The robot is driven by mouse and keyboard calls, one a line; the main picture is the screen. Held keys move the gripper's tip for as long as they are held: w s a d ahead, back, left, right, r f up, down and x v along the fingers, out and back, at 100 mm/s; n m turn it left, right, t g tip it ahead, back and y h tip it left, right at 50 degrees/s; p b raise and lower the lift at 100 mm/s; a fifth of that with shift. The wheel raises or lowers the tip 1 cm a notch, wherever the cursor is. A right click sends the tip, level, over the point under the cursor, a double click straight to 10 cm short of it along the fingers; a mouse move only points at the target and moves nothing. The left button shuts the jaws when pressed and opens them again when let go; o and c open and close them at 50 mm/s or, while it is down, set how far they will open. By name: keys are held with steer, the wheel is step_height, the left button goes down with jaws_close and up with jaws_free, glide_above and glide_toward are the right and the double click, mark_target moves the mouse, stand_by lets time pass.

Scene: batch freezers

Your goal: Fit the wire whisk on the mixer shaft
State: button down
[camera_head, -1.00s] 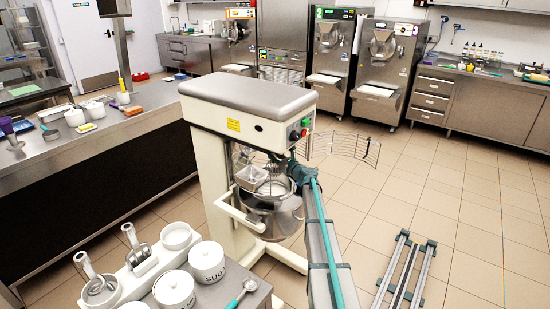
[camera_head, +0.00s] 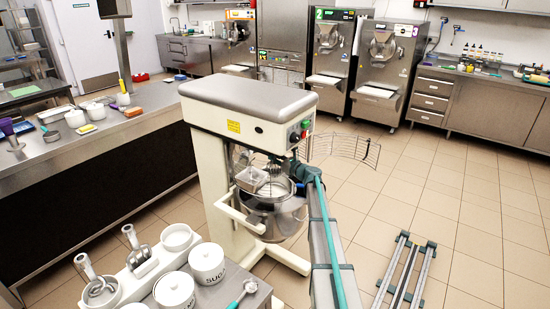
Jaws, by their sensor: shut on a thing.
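The planetary mixer (camera_head: 250,100) stands in the middle, with its steel bowl (camera_head: 280,222) below the head. The wire whisk (camera_head: 267,191) shows small as thin grey wires at the bowl mouth, under the head. My gripper (camera_head: 281,165) is at the end of my teal and grey arm, under the right side of the mixer head, shut on the whisk. The fingertips, the whisk's upper end and the mixer shaft are mostly hidden by the head and my arm. I cannot tell whether whisk and shaft touch.
A curved wire guard (camera_head: 345,147) stands swung out to the right of the head. A steel chute (camera_head: 251,178) is at the bowl's left rim. A trolley with white jars (camera_head: 207,263) stands at front left. Rails (camera_head: 405,272) lie on the floor at right, with open tiles around.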

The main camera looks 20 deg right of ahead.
steer(key=n+g+y, duration=0.1)
steer(key=y, duration=0.1)
steer(key=n+g+y, duration=0.1)
steer(key=n+y, duration=0.1)
steer(key=n+g+y+p, duration=0.1)
steer(key=y, duration=0.1)
steer(key=shift+w+d+n+g, duration=0.3)
steer(key=shift+g, duration=0.1)
steer(key=c, duration=1.5)
jaws_free()
steer(key=shift+s+a+n+g+y, duration=0.1)
steer(key=shift+n+g+y, duration=0.3)
steer(key=shift+g+y, duration=0.1)
steer(key=o, duration=0.6)
steer(key=shift+s+a, duration=0.15)
steer(key=shift+s, duration=0.05)
